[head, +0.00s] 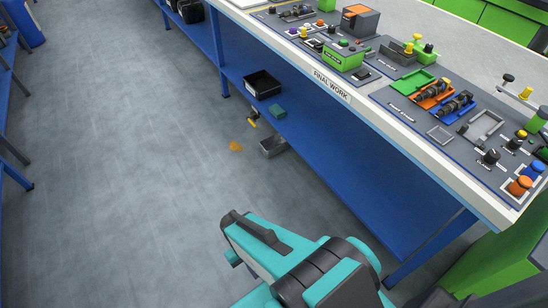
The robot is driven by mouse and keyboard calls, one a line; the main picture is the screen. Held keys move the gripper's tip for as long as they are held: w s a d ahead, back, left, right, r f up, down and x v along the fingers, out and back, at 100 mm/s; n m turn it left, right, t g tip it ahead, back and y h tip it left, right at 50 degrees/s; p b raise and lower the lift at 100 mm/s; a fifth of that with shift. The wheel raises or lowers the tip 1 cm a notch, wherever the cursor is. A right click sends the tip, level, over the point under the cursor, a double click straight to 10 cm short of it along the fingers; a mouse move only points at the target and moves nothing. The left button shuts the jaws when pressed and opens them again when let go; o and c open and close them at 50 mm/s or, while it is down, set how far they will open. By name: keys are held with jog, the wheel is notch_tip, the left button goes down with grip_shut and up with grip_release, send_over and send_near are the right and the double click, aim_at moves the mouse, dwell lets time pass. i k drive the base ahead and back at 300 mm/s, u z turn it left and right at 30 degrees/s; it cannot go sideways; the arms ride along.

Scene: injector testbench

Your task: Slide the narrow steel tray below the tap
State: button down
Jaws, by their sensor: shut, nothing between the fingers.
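The narrow steel tray (273,147) is a small grey open box on the floor by the front edge of the blue lower shelf. The tap (253,120) looks like a small yellow and black fitting at the shelf edge, up and left of the tray. The tray stands beside the tap, to its right, not under it. My gripper (233,257) shows only as a small part under the end of my teal arm, low in the picture. Its fingers are mostly hidden; it is shut and empty, well apart from the tray.
An orange-yellow spill (236,146) lies on the floor left of the tray. A black bin (262,84) and a teal block (277,111) sit on the blue shelf (335,165). The workbench (440,145) above overhangs at right. The grey floor (120,170) at left is clear.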

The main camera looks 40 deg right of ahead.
aim_at(272, 146)
jog(key=z, duration=0.05)
jog(key=i, duration=0.95)
jog(key=u, duration=0.05)
